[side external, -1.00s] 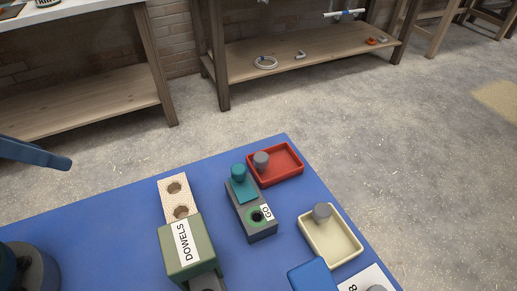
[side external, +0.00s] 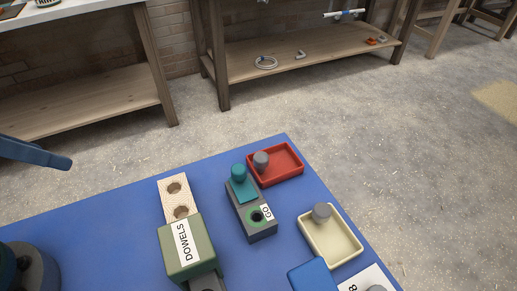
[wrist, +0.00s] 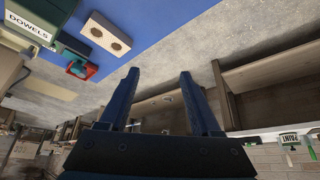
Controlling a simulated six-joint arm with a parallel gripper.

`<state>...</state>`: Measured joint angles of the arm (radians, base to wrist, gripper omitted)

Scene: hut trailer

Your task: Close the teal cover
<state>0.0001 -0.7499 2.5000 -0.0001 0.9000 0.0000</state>
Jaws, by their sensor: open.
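The teal cover (side external: 243,189) lies on top of a dark grey box labelled GO (side external: 254,222), over its far part, with a round teal knob (side external: 239,172) at its far end. A green-ringed dark hole (side external: 257,216) at the near part of the box is uncovered. In the wrist view the teal cover (wrist: 83,69) shows small at the upper left, in front of something red. My gripper (wrist: 159,74) is open and empty, its two blue fingers apart, pointing off to the side of the cover and well away from it.
A green DOWELS box (side external: 188,248) and a block with two holes (side external: 171,187) stand left of the GO box. A red tray (side external: 290,178) and cream tray (side external: 345,254), each with a grey peg, stand right. The blue mat (side external: 110,226) is clear at left.

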